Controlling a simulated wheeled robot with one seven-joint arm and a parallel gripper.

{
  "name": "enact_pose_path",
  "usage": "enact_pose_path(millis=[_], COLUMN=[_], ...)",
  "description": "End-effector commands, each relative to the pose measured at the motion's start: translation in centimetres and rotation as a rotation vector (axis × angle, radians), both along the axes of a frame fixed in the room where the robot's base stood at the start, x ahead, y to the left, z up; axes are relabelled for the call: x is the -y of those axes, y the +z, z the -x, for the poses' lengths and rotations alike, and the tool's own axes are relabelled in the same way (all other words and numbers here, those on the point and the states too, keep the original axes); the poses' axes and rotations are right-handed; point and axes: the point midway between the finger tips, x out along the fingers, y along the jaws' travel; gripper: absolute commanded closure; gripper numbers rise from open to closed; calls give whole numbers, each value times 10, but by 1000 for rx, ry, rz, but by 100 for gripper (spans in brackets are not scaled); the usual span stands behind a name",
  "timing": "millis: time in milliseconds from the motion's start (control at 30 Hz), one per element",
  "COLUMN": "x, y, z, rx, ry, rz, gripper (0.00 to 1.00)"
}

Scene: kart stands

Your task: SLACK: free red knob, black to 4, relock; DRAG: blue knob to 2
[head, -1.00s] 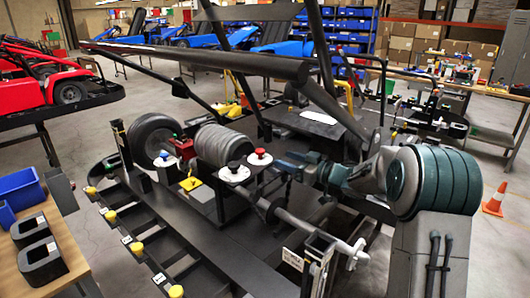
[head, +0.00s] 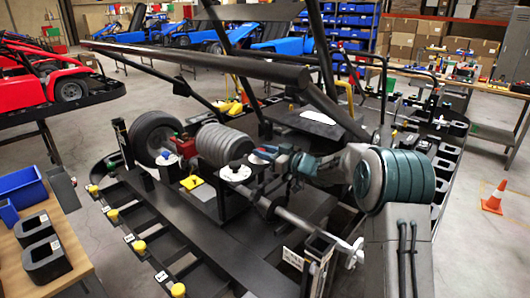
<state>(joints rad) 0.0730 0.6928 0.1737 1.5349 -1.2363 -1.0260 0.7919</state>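The red knob (head: 259,157) is mostly hidden behind my gripper (head: 265,153) in the head view; only a bit of red shows. My gripper's fingers are at the red knob, but I cannot tell whether they touch it or are closed. A dark blue knob (head: 234,166) stands on a round white dial (head: 235,174) just left of my gripper. Another small dark knob (head: 164,154) sits on a white disc (head: 167,161) farther left, by the wheel. I cannot make out which of these is the black knob, nor any dial numbers.
The knobs sit on a dark kart stand (head: 160,235) with a black tyre (head: 153,137), a ribbed grey cylinder (head: 220,145) and a yellow block (head: 192,182). A long dark bar (head: 210,60) crosses above. Blue bins (head: 20,187) lie on a bench at left.

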Motion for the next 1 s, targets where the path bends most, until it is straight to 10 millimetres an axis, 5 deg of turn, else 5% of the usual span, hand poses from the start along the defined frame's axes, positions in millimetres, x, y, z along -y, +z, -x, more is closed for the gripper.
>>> enact_pose_path(millis=[1000], x=[-3], y=[1], z=[4], rx=[1], ry=[-322], rz=[-2], gripper=[94])
